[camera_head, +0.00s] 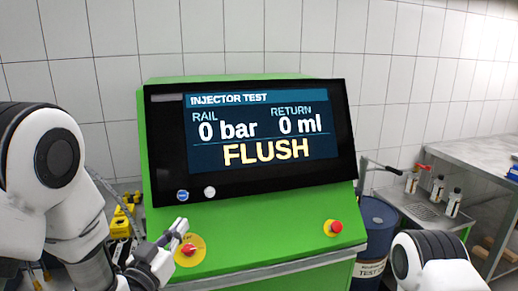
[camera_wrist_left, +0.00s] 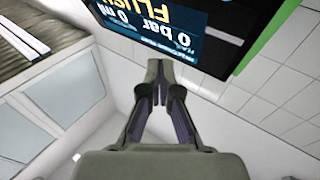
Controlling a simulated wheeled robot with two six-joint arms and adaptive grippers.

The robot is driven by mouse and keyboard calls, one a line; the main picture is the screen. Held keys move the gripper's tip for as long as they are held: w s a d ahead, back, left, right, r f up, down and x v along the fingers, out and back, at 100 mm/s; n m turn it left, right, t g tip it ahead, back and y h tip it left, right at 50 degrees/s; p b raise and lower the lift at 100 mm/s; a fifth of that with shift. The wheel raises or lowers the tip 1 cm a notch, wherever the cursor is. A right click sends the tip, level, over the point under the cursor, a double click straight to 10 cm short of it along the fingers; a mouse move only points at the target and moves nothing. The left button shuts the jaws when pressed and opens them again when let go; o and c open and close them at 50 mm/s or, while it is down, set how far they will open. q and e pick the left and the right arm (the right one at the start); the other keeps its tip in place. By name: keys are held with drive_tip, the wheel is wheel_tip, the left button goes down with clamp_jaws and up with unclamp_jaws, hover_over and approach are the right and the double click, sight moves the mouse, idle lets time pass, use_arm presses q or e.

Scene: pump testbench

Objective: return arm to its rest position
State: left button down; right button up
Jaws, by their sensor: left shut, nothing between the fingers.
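My left gripper (camera_head: 180,226) is shut and empty, in front of the lower left of the green test bench (camera_head: 260,225). In the head view its fingers show just above and left of the red knob (camera_head: 188,250) on its yellow disc; I cannot tell the gap between them. In the left wrist view the shut fingers (camera_wrist_left: 159,75) have nothing between them, and the dark screen (camera_wrist_left: 165,25) shows upside down beyond them. In the head view the screen (camera_head: 255,135) reads "INJECTOR TEST", 0 bar, 0 ml and "FLUSH". My right arm shows at the lower right; its gripper is out of view.
A second red button (camera_head: 334,227) is on the bench's right. Blue (camera_head: 183,195) and white (camera_head: 210,192) buttons sit under the screen. A blue drum (camera_head: 375,225) and a metal table (camera_head: 470,165) stand right. Yellow items (camera_head: 121,222) are behind my left arm.

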use_arm(q)
drive_tip(key=s+a+f+n+g+y, duration=0.1)
drive_tip(key=s+f+g, duration=0.2)
drive_tip(key=f, duration=0.6)
drive_tip(key=s+a+f+n+g+y, duration=0.15)
drive_tip(key=s+f, duration=0.25)
drive_tip(key=f, duration=0.6)
drive_tip(key=s+a+f+g+y, duration=0.1)
drive_tip(key=s+f+g, duration=0.2)
drive_tip(key=f, duration=0.6)
drive_tip(key=s+a+f+g, duration=0.1)
drive_tip(key=s+f+g, duration=0.2)
drive_tip(key=s, duration=0.4)
drive_tip(key=s+a+f+g+y, duration=0.1)
drive_tip(key=s+f+g, duration=0.3)
drive_tip(key=s, duration=0.4)
drive_tip(key=s+a+f+g+y, duration=0.1)
drive_tip(key=s+a+f+g, duration=0.1)
drive_tip(key=s+f+g, duration=0.2)
drive_tip(key=s+f+n, duration=0.1)
drive_tip(key=s+f, duration=0.1)
drive_tip(key=s, duration=0.2)
